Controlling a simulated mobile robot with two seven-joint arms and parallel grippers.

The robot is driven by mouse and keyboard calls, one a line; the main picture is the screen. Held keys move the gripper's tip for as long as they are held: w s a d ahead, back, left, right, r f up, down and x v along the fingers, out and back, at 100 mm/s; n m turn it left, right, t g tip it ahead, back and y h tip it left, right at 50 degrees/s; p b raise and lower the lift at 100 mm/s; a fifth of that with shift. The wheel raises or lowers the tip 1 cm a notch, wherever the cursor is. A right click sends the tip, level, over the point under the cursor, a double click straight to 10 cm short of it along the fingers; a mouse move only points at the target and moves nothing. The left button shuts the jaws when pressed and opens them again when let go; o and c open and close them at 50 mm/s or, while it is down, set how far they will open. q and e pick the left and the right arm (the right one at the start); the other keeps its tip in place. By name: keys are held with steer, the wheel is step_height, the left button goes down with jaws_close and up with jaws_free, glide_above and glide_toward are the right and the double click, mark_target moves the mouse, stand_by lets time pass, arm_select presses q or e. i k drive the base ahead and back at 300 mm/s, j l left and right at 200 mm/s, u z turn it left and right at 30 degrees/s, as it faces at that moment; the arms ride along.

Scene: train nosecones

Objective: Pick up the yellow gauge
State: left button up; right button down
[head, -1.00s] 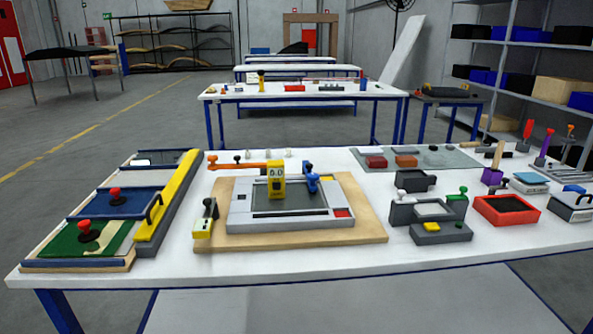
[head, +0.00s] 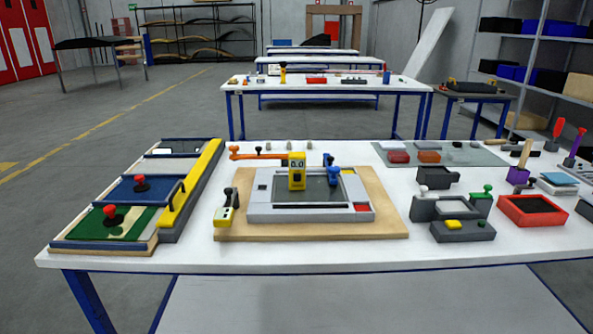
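The yellow gauge (head: 297,172) stands upright on the grey plate of a light grey fixture (head: 284,214). It has a small display near its top. The fixture lies on a wooden board (head: 392,219) in the middle of the white table (head: 330,249). Nothing is holding the gauge. Neither of my grippers shows in the head view.
A blue clamp (head: 332,171) stands just right of the gauge. An orange bar (head: 258,154) lies behind it at left, and a yellow-grey tool (head: 226,208) stands at the board's left. Coloured panels (head: 127,190) fill the table's left end; grey blocks (head: 463,231) stand at right.

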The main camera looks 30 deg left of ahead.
mark_target(296, 159)
steer(key=i+l+u, duration=0.35)
steer(key=u, duration=0.15)
steer(key=i+l+u, duration=0.25)
steer(key=l+u, duration=0.2)
